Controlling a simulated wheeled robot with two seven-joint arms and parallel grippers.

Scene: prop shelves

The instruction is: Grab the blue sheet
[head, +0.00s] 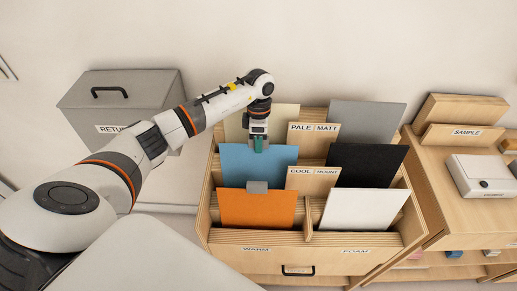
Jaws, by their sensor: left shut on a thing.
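The blue sheet (238,168) stands in the left half of the wooden box, in the middle row behind the orange sheet. The sheet's lower part is hidden behind the orange sheet and a small grey tab (257,187). My right gripper is out of view.
The wooden box (208,205) also holds an orange sheet (255,212), cream (285,118), grey (368,120), black (370,165) and white sheets (362,210). A grey lidded box (85,125) stands left; a wooden shelf unit (440,195) stands right.

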